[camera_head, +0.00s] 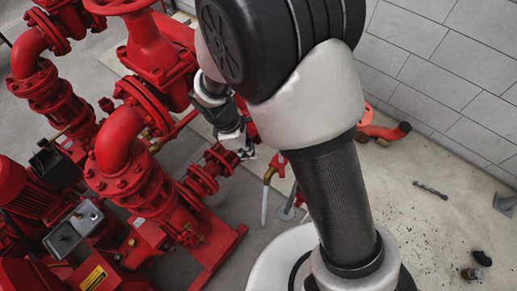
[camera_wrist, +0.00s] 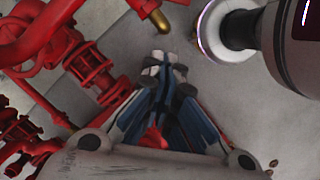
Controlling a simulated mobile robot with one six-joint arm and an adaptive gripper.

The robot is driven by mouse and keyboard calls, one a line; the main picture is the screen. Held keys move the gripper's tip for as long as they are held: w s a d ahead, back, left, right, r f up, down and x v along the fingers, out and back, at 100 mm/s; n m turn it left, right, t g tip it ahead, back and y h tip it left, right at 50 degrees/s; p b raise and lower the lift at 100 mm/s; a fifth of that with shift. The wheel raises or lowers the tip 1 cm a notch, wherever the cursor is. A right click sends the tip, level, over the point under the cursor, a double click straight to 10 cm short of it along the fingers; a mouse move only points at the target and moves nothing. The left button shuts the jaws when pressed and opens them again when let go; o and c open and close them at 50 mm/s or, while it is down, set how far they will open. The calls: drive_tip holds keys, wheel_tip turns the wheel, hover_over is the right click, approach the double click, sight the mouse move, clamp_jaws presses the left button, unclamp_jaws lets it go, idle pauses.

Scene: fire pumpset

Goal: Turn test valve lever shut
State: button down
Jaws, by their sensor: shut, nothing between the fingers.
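A small brass valve (camera_head: 268,176) with a red lever (camera_head: 278,163) on it stands right of the red pipework in the head view, above a pale pipe end. I take this to be the test valve. My gripper (camera_head: 247,154) is just left of the lever and partly hidden by my arm. In the wrist view my gripper (camera_wrist: 165,62) is shut with its fingertips together and empty. A brass fitting (camera_wrist: 158,19) on a red part shows beyond the tips. A red piece (camera_wrist: 153,138) shows between the finger bases; I cannot tell what it belongs to.
Red pump pipework (camera_head: 115,150) with flanges and a handwheel fills the left. A red pipe elbow (camera_head: 385,132) lies near the tiled wall (camera_head: 440,70). The floor at the right is mostly open, with small debris (camera_head: 430,190).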

drive_tip(key=d+f+b, duration=0.1)
drive_tip(key=d+f, duration=0.1)
drive_tip(key=f, duration=0.1)
drive_tip(key=d+f+b, duration=0.2)
drive_tip(key=f, duration=0.1)
drive_tip(key=d+f+b, duration=0.1)
drive_tip(key=d+f, duration=0.1)
drive_tip(key=f, duration=0.1)
drive_tip(key=shift+s+f, duration=0.2)
drive_tip(key=shift+f, duration=0.05)
drive_tip(key=shift+d, duration=0.3)
